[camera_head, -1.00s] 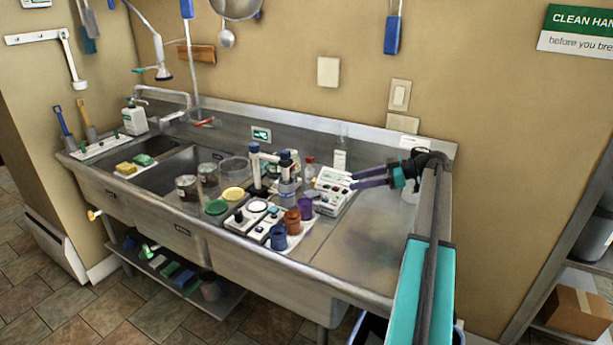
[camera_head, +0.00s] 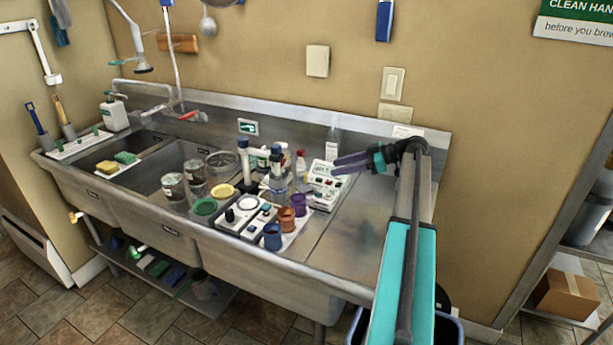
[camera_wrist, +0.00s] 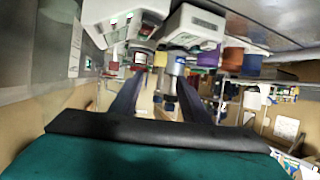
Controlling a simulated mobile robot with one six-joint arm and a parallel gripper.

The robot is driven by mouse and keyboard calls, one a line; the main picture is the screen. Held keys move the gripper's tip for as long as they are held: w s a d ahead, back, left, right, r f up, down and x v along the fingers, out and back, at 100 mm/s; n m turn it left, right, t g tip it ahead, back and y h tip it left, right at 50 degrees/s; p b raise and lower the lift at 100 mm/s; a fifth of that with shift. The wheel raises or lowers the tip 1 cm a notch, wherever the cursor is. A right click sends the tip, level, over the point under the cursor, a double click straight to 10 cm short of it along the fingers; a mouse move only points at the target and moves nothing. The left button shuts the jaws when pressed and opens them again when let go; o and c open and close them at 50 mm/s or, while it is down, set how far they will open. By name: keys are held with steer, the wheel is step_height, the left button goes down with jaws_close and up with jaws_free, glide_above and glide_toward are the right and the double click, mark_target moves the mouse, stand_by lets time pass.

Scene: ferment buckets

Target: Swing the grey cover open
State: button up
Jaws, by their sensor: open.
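A white instrument (camera_head: 325,181) with a small display and red buttons stands on the steel sink counter. A small grey part (camera_head: 307,189) at its left side may be the grey cover; it is too small to tell for sure or to see how far it is open. In the wrist view, a white housing (camera_wrist: 192,22) with a greyish flap lies above the fingers, seen at a slant. My gripper (camera_head: 336,166) is open and empty, its dark fingers pointing left just above and behind the instrument. The fingers also show in the wrist view (camera_wrist: 162,80), apart with nothing between them.
Left of the instrument stand bottles, a white control box (camera_head: 247,214), and blue (camera_head: 273,237), brown (camera_head: 287,220) and purple (camera_head: 298,204) cups. A clear bottle (camera_head: 333,143) stands behind by the backsplash. The counter (camera_head: 345,235) right of the instrument is bare.

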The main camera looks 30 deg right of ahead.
mark_target(306, 173)
steer(key=p+x, duration=0.3)
steer(key=x, duration=1)
steer(key=shift+p, duration=0.4)
jaws_close()
